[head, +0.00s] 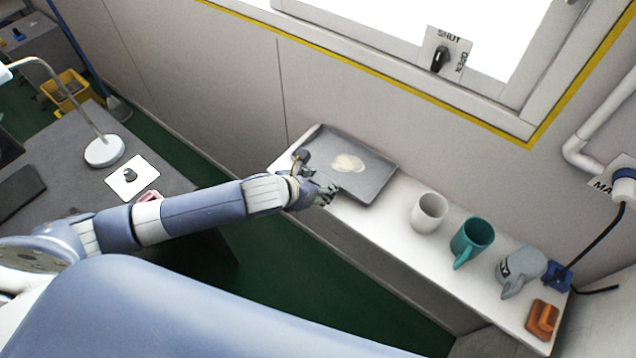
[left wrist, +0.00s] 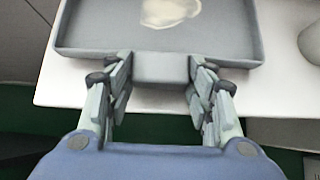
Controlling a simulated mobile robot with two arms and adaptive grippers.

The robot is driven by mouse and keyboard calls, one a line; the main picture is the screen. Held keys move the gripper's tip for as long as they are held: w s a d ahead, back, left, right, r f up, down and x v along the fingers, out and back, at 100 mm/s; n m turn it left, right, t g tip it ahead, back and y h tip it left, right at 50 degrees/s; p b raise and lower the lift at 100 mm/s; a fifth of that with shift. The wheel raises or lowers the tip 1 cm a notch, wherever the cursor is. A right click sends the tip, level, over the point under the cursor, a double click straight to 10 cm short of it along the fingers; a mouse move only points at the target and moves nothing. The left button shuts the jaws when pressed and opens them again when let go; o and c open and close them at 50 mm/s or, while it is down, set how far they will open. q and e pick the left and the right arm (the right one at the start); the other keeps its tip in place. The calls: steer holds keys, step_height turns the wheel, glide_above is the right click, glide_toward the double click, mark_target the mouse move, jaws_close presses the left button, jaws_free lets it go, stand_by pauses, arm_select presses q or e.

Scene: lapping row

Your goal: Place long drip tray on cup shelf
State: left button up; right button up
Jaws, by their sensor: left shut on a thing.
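The long drip tray (head: 372,180) is a grey, shallow rectangular tray with a pale stain inside. It is over the left end of the white cup shelf (head: 401,236) and seems to rest on it, though any gap beneath is hard to tell. My left gripper (head: 322,188) is at the tray's near side. In the left wrist view, the tray (left wrist: 215,38) shows beyond the fingers, and my left gripper (left wrist: 160,72) is shut on a grey tab at its near edge. My right gripper is in neither view.
A white mug (head: 429,213), a teal mug (head: 472,242) and a grey mug (head: 521,267) stand on the shelf right of the tray. An orange-brown object (head: 542,320) lies at the shelf's right end near a blue plug (head: 557,277). A wall and window rise behind.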

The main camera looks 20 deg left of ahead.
arm_select(q)
steer(key=shift+f, duration=0.45)
steer(key=o, duration=1.1)
steer(key=shift+f, duration=0.1)
steer(key=shift+r, duration=0.25)
steer(key=v, duration=1.2)
steer(key=shift+r+b, duration=0.4)
steer(key=shift+r, duration=0.05)
steer(key=shift+a, duration=0.1)
